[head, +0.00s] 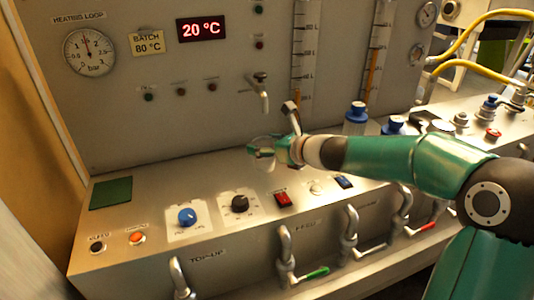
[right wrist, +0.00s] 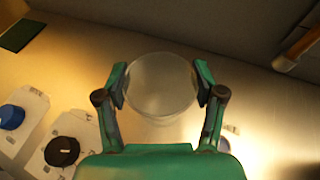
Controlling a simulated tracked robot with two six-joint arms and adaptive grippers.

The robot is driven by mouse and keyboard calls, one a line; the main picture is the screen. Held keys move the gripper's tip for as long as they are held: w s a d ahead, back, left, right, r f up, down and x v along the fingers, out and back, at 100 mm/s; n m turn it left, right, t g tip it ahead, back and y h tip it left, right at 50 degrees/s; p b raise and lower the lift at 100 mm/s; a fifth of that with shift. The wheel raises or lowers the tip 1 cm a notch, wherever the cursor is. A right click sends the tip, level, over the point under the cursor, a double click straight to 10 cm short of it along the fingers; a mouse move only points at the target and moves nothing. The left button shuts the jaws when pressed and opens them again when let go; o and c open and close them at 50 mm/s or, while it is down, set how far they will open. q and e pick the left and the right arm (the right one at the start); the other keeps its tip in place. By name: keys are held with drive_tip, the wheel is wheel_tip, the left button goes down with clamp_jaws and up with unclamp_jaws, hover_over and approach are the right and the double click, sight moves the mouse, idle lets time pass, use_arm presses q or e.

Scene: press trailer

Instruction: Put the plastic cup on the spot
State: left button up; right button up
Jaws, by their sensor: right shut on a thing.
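The plastic cup (right wrist: 160,86) is clear and round, seen from above between the two fingers of my right gripper (right wrist: 161,84). My right gripper is shut on it, one finger against each side. In the head view the cup (head: 264,164) shows faintly at the tip of my right gripper (head: 268,150), over the back part of the panel top and partly hidden. I cannot tell how far it is above the surface. A dark green square (head: 111,193), likely the spot, lies flat at the far left; it also shows in the right wrist view (right wrist: 20,34). My left gripper is not in view.
A metal tap (head: 264,97) juts from the back wall, above and behind the cup. A blue knob (head: 187,217) and a black knob (head: 240,203) stand on the sloping top. Blue-capped bottles (head: 356,118) stand behind my right arm. The surface around the green square is clear.

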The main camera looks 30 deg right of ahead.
drive_tip(key=shift+f, duration=0.5)
drive_tip(key=shift+f, duration=0.1)
drive_tip(key=o, duration=0.9)
drive_tip(key=shift+p+v, duration=0.7)
drive_tip(key=shift+v, duration=5.3)
